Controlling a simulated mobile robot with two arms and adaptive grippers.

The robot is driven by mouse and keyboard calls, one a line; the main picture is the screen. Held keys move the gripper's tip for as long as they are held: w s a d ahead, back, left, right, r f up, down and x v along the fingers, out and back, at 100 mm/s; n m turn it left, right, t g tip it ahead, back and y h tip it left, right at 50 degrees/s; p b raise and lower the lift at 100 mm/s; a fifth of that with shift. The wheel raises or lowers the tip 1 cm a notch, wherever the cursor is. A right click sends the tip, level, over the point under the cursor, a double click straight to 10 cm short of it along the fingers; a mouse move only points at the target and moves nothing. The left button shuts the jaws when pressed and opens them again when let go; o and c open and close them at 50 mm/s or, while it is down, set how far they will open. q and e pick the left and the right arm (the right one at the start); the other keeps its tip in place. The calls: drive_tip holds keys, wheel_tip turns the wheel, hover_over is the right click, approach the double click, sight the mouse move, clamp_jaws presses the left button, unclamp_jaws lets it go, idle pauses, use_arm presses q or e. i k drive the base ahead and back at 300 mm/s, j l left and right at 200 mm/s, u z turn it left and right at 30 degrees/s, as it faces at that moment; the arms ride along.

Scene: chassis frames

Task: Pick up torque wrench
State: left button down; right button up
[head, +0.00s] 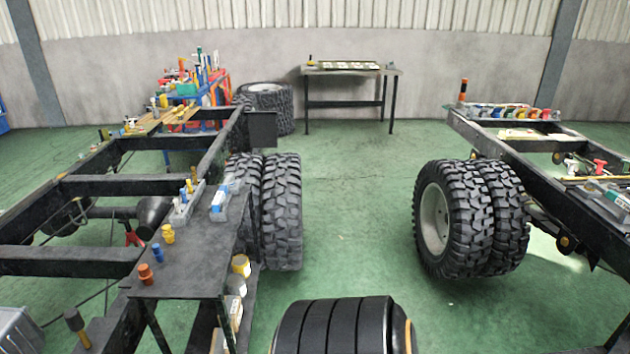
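I cannot make out a torque wrench for certain in the head view. Small tools lie on the dark shelf (190,268) beside the left chassis frame (85,186), among them a grey and white tool (186,203) and a blue and white item (224,195). More small tools lie on the right chassis frame (560,197), too small to name. Neither of my grippers is in view.
Double tyres stand beside the left frame (281,212) and the right frame (455,220). Green floor lies open between them. A table (392,72) stands at the back wall, near a lying tyre (268,103) and a crowded tool rack (205,92).

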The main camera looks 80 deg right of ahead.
sight(219, 200)
drive_tip(key=z, duration=1.95)
